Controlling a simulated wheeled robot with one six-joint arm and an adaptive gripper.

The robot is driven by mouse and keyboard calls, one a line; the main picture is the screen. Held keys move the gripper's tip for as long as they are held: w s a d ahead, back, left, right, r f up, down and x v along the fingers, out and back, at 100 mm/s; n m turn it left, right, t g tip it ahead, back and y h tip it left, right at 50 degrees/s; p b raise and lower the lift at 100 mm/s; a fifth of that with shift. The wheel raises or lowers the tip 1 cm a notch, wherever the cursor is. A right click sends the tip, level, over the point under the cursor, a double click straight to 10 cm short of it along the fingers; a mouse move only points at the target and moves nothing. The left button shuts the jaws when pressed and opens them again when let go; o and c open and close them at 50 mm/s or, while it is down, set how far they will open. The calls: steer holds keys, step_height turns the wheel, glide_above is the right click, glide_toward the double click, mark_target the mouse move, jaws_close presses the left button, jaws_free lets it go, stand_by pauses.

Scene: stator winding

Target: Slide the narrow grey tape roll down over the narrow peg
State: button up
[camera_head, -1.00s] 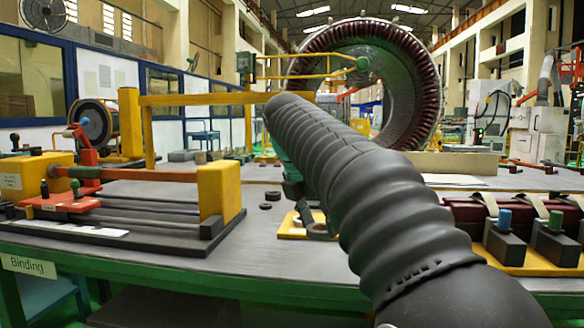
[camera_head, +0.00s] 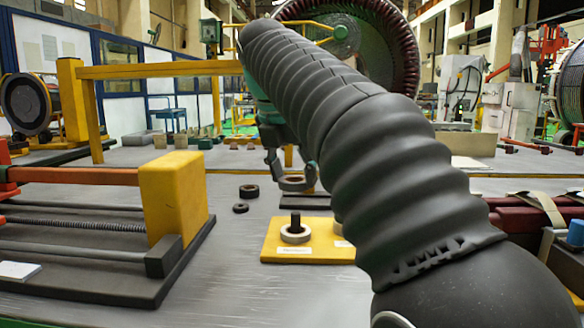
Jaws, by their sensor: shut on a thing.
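My gripper (camera_head: 281,172) is shut on a grey tape roll (camera_head: 297,184), which it holds flat by its left side, in the air. Below the roll in the picture is a yellow board (camera_head: 277,248) with a dark upright peg (camera_head: 295,219). A pale ring (camera_head: 295,235) sits around the foot of this peg. The held roll appears apart from the peg; how far behind or above it is, I cannot tell. Part of another pale round thing (camera_head: 342,243) shows at the board's right, mostly hidden by my arm, so a second peg cannot be seen.
Two dark rings (camera_head: 248,191) (camera_head: 240,208) lie on the grey table left of the held roll. A yellow block (camera_head: 174,195) on a dark rail fixture stands at the left. Dark red pieces (camera_head: 520,217) and a blue-topped block (camera_head: 576,233) are at the right.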

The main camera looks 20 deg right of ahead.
mark_target(293, 216)
steer(key=shift+f, duration=0.85)
steer(key=shift+f+b, duration=1.85)
steer(key=shift+f, duration=0.6)
steer(key=o, duration=1.1)
steer(key=shift+o, duration=0.2)
steer(key=shift+r, duration=0.1)
steer(key=v, duration=1)
steer(key=shift+r, duration=0.1)
steer(key=shift+s+a+r, duration=0.15)
steer(key=shift+s+r, duration=0.1)
steer(key=shift+r, duration=0.4)
